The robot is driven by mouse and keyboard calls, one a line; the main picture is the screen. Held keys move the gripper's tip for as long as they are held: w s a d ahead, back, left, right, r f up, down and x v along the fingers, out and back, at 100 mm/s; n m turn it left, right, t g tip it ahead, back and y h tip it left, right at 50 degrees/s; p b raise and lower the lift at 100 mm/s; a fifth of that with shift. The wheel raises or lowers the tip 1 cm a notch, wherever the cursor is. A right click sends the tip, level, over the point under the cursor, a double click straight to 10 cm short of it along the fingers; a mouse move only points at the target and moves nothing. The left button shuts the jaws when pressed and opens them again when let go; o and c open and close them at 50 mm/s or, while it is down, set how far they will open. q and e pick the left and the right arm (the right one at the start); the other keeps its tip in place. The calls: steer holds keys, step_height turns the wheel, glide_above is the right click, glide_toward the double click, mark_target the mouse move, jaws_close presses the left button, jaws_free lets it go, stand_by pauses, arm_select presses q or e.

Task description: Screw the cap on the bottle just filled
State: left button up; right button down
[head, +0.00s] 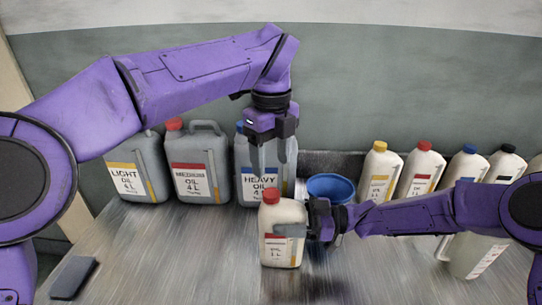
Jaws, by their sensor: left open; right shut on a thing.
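A white one-litre bottle (283,249) with a red-and-white label stands upright on the table in the head view. A red cap (271,195) sits on its top; I cannot tell whether it is tight.
Grey cans of light oil (140,170), red-capped oil (197,165) and heavy oil (249,170) stand at the back left. A blue container (333,186) is behind the right gripper. Several white bottles (376,175) line the back right. A dark flat object (73,278) lies front left.

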mark_target(271, 193)
arm_select(q)
step_height(271, 193, down, 8)
stand_by(0.5)
steer(key=c, duration=1.1)
steer(key=m, duration=1.1)
steer(key=shift+m, duration=0.3)
steer(key=o, duration=1.2)
steer(key=shift+o, duration=0.2)
